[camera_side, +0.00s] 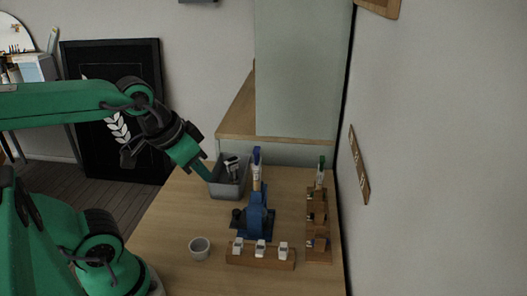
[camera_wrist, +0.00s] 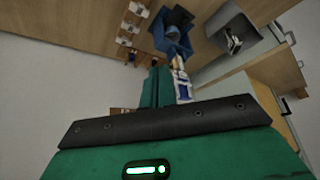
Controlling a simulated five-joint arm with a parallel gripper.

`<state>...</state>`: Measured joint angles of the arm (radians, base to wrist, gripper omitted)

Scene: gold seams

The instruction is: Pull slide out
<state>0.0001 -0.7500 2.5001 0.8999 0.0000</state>
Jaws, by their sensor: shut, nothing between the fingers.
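No part is clearly recognisable as the slide. A blue device (camera_side: 258,212) with dark parts stands on the wooden table, and a white and blue upright piece (camera_side: 256,160) rises behind it. In the wrist view the blue device (camera_wrist: 172,32) is at the top, and a white and blue piece (camera_wrist: 181,85) shows just right of my fingers. My gripper (camera_side: 209,177) is shut and empty, raised beside the left side of the grey bin. Its green fingers also show in the wrist view (camera_wrist: 156,86).
A grey bin (camera_side: 218,190) holds white and dark items. A wooden block (camera_side: 262,263) with white pieces, a grey cup (camera_side: 199,248) and a wooden stepped rack (camera_side: 318,254) stand nearby. A wall borders the table's right side. The table's front left is mostly clear.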

